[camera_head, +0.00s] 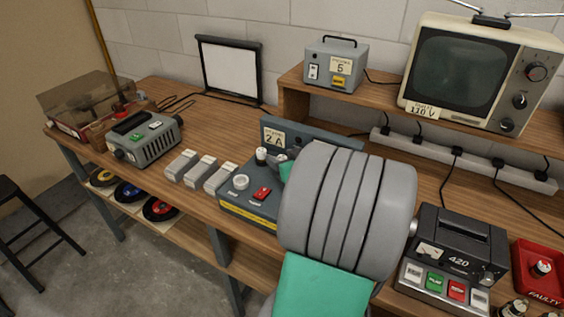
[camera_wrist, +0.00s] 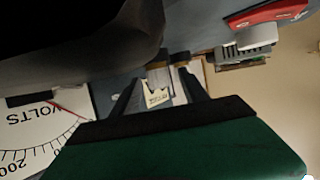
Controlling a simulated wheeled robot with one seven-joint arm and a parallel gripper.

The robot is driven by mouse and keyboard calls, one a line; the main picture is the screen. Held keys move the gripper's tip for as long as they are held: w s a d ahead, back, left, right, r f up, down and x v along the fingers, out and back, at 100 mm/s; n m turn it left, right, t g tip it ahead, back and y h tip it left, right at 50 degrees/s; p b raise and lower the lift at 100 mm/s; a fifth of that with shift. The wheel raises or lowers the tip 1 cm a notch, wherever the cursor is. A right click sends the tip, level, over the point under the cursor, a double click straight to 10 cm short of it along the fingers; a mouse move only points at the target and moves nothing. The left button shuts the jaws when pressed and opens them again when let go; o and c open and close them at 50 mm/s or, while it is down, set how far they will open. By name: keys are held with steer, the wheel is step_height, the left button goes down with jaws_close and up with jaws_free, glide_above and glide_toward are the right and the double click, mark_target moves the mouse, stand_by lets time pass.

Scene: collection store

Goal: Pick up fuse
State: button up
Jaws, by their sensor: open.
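A blue-grey fuse tester (camera_head: 250,210) labelled "2 A" stands on the bench, partly hidden behind my arm. My gripper is mostly hidden behind my arm in the head view. In the wrist view my gripper (camera_wrist: 160,85) is open, its two dark fingers apart.
Three pale boxes (camera_head: 200,170) stand left of the tester. A grey device (camera_head: 145,138) is further left. A black "420" unit (camera_head: 455,255) and a red "FAULTY" tray (camera_head: 530,282) are at the right. A shelf carries a television (camera_head: 480,70). A volts dial (camera_wrist: 35,130) shows in the wrist view.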

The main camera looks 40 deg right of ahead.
jaws_close()
stand_by(0.4)
steer(key=shift+r, duration=0.15)
